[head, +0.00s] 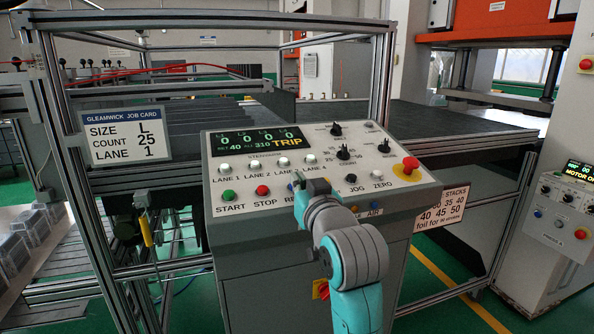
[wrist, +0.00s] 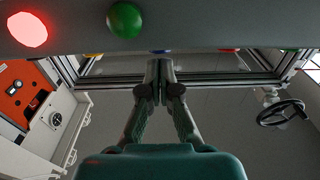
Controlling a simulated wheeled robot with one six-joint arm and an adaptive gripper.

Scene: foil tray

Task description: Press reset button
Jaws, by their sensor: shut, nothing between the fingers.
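The control panel (head: 235,207) has a row of round buttons, with green START (head: 228,195) and red STOP (head: 262,190) at its left. A blue button (head: 291,187) over a label beginning "RE" shows just left of my gripper, which covers the rest of the label. My gripper (head: 312,186) is shut and empty, over the panel right of that button. I cannot tell whether it touches the panel. In the wrist view my shut fingers (wrist: 160,80) point at the panel's edge, where a small blue patch (wrist: 161,51) shows beyond the tips.
The display (head: 258,140) reads zeros and "TRIP". White lane buttons (head: 254,165), dark knobs (head: 344,153) and a red mushroom button (head: 411,164) on yellow surround my gripper. A job card (head: 124,130) hangs at left. A metal frame (head: 383,75) stands behind the panel.

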